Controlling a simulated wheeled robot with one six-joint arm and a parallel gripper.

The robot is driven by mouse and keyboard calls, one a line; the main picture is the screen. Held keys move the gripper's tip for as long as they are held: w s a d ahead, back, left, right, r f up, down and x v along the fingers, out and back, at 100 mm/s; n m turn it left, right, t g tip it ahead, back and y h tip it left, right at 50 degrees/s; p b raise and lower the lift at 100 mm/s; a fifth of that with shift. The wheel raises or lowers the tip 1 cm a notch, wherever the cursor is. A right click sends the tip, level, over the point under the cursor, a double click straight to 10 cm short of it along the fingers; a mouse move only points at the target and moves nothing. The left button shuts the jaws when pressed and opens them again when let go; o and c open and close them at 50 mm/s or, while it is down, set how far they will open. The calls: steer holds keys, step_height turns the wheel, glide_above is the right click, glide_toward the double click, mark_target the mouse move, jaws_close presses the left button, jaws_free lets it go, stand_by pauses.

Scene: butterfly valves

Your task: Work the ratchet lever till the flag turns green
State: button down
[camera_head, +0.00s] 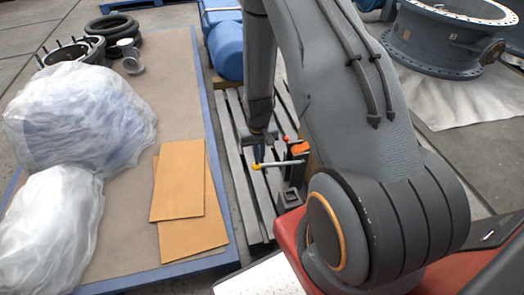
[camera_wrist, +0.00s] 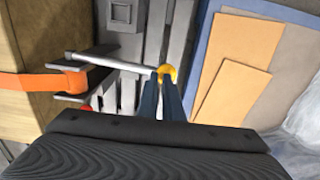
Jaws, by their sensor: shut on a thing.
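The ratchet lever is a pale rod (camera_wrist: 115,62) ending in a yellow knob (camera_wrist: 168,72). In the head view the yellow knob (camera_head: 257,166) is at the rod's left end, low over the pallet. My gripper (camera_wrist: 161,82) is shut on the lever at its knob end, with its two dark blue fingers side by side there. In the head view my gripper (camera_head: 258,158) points down at the knob. A small red piece (camera_head: 286,138) shows beside the mechanism, and a bit of red (camera_wrist: 84,108) shows in the wrist view. I see no green flag. My wrist housing hides part of the mechanism.
An orange band (camera_wrist: 40,82) runs across a wooden block at left in the wrist view. A grey slatted pallet (camera_head: 246,195) lies beneath. A blue-edged table (camera_head: 110,278) with cardboard sheets (camera_head: 178,180) and plastic-wrapped bundles stands left. A large flanged valve (camera_head: 440,35) lies back right.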

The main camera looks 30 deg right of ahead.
step_height(320, 180, up, 7)
steer(key=d+p, duration=0.2)
steer(key=p, duration=0.3)
steer(key=shift+s+d, duration=0.3)
steer(key=shift+s, duration=0.05)
steer(key=shift+r, duration=0.1)
step_height(320, 180, up, 6)
steer(key=p, duration=0.4)
stand_by(0.6)
steer(key=s+a+r+n, duration=0.1)
steer(key=s+a+r, duration=0.15)
steer(key=r, duration=0.55)
steer(key=s+a+r, duration=0.2)
steer(key=a+r, duration=0.1)
steer(key=r, duration=0.5)
steer(key=s+a+r, duration=0.2)
steer(key=s+r, duration=0.3)
steer(key=s, duration=0.1)
steer(key=s+a+r+n, duration=0.1)
steer(key=s+a+r, duration=0.2)
steer(key=s+r, duration=0.2)
steer(key=shift+s+a+r, duration=0.3)
steer(key=shift+s, duration=0.45)
